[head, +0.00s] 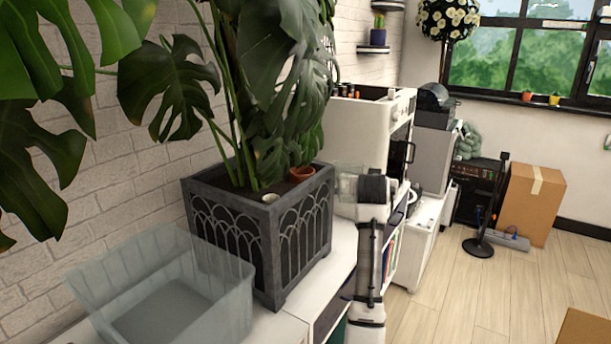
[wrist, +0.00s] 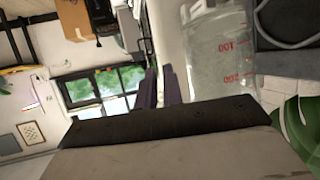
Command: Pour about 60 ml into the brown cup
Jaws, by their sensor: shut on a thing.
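A clear glass beaker (head: 348,184) is held at the right side of the planter in the head view. It also shows large in the wrist view (wrist: 222,50), with red marks at 100 and 200. My gripper (wrist: 160,88) is shut on the beaker; the exact grip point is hard to see. Any liquid level in the beaker is unclear. A small brown cup (head: 302,173) sits at the planter's back rim, left of and slightly above the beaker, apart from it. Its inside is hardly visible.
A dark planter (head: 293,240) with a large leafy plant (head: 285,80) stands on a white shelf unit. A clear plastic bin (head: 165,300) is at front left. Cardboard box (head: 530,203) and open floor lie right.

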